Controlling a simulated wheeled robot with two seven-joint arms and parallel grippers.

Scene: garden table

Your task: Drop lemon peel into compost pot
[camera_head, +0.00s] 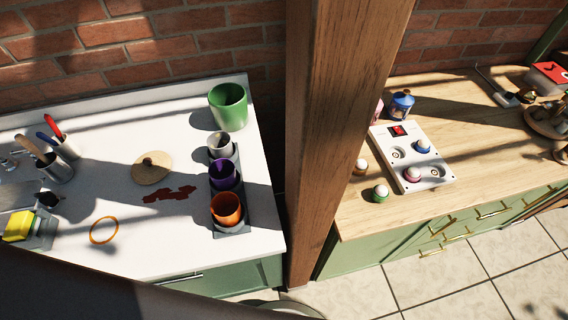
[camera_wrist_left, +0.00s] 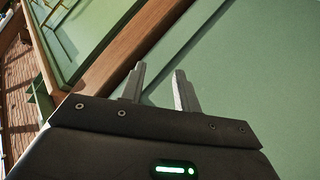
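I cannot make out a lemon peel in either view. A green pot (camera_head: 228,108) stands upright at the back right of the white counter (camera_head: 120,238). In front of it a grey pot (camera_head: 221,147), a purple pot (camera_head: 224,174) and an orange pot (camera_head: 227,209) stand in a row on a dark tray (camera_head: 235,231). I cannot tell which one is the compost pot. My left gripper (camera_wrist_left: 160,70) shows in the left wrist view, open and empty, in front of green panels and a wooden edge. My right gripper is not in view.
A round wooden lid (camera_head: 152,168), a dark red stain (camera_head: 170,194) and an orange ring (camera_head: 104,230) lie on the counter. Tool cups (camera_head: 58,168) and a yellow sponge (camera_head: 18,226) are at left. A thick wooden post (camera_head: 335,120) separates the counter from a wooden worktop (camera_head: 375,218).

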